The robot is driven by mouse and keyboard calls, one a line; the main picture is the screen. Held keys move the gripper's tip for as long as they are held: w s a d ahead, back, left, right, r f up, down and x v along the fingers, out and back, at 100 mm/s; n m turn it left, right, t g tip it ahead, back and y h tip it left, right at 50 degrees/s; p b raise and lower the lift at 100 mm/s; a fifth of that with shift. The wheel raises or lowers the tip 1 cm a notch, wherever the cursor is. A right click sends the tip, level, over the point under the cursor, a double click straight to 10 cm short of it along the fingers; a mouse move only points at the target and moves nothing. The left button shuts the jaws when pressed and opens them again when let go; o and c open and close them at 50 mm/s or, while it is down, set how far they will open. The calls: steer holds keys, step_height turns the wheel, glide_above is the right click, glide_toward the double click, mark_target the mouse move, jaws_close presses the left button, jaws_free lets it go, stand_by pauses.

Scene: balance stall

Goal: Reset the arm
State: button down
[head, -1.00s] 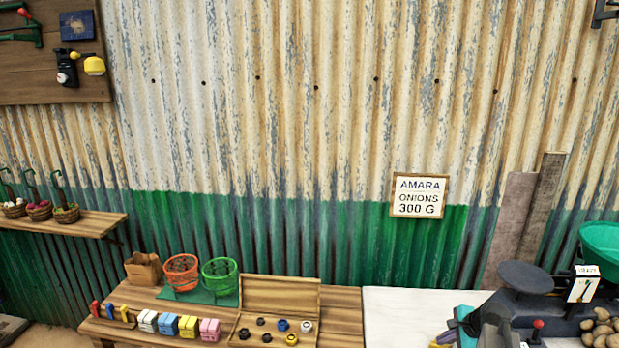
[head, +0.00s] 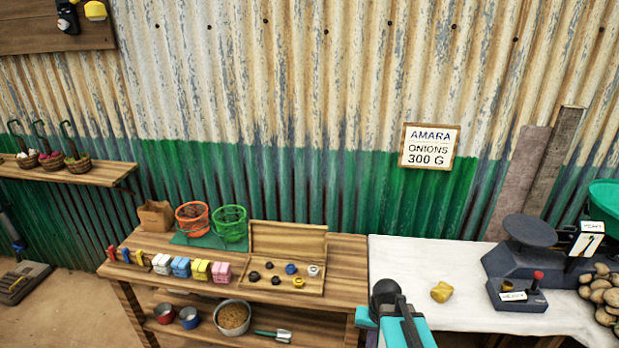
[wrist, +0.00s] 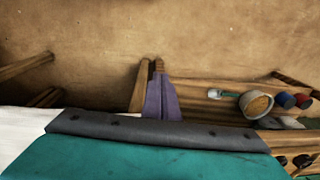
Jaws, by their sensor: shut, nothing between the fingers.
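My arm, teal and dark grey, shows at the bottom of the head view (head: 395,318), in front of the seam between the wooden bench and the white-topped table. In the wrist view, my gripper (wrist: 160,130) fills the bottom edge as a teal body with a dark bolted strip; it is shut and holds nothing.
The wooden bench (head: 345,270) carries coloured blocks (head: 190,267), an orange basket (head: 192,217), a green basket (head: 230,222) and an open weight box (head: 288,240). A dark balance scale (head: 530,255), a control box (head: 518,293) and potatoes (head: 600,290) are at right. A bowl (head: 232,317) stands on the lower shelf.

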steer(key=s+a+f+n+g+b, duration=0.1)
steer(key=s+f+g+b, duration=0.1)
steer(key=s+f, duration=0.9)
steer(key=s+a+f+n+g+b, duration=0.1)
steer(key=s+f+g, duration=0.3)
steer(key=s+f, duration=0.8)
steer(key=s+b, duration=0.1)
steer(key=s, duration=0.4)
steer(key=shift+h, duration=0.3)
steer(key=shift+d+r, duration=0.1)
